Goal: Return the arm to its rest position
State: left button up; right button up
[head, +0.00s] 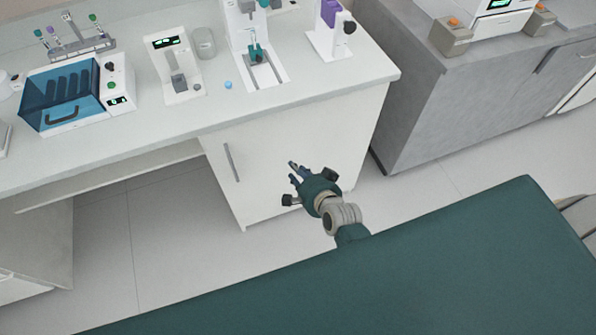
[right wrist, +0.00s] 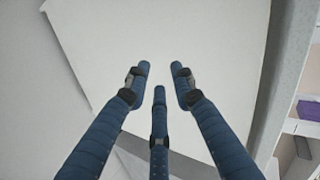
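My right gripper (head: 297,172) is in front of the white cabinet below the bench, above the floor and short of the bench edge. In the right wrist view its blue fingers (right wrist: 159,85) are spread apart with nothing between them, facing a plain pale surface. My right arm (head: 342,217) comes up from the dark green surface at the bottom of the head view. My left gripper and left arm are not in view.
The white bench (head: 230,112) holds a blue-windowed device (head: 75,92), a tube rack (head: 80,45), a small white instrument (head: 175,70), a tall white instrument (head: 240,30) and a purple-and-white device (head: 332,30). A grey counter (head: 440,100) stands right. Floor between is clear.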

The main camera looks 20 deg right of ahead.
dwell(0.3)
jog(key=s+f+n+g, duration=0.5)
jog(key=s+f+n, duration=0.3)
jog(key=s+f, duration=1.2)
jog(key=s+d+f+n+g, duration=0.2)
jog(key=s+f, duration=0.2)
jog(key=s, duration=0.4)
jog(key=s+d+f+n+g, duration=0.1)
jog(key=s+d+f+n, duration=0.1)
jog(key=s, duration=0.6)
jog(key=s+d+f+n+g+h, duration=0.1)
jog(key=s+d+f+n+g, duration=0.1)
jog(key=s+f+n, duration=0.2)
jog(key=s+f, duration=0.3)
jog(key=s, duration=0.1)
jog(key=shift+s+d+g, duration=0.2)
jog(key=shift+d+g, duration=0.05)
jog(key=shift+g, duration=0.05)
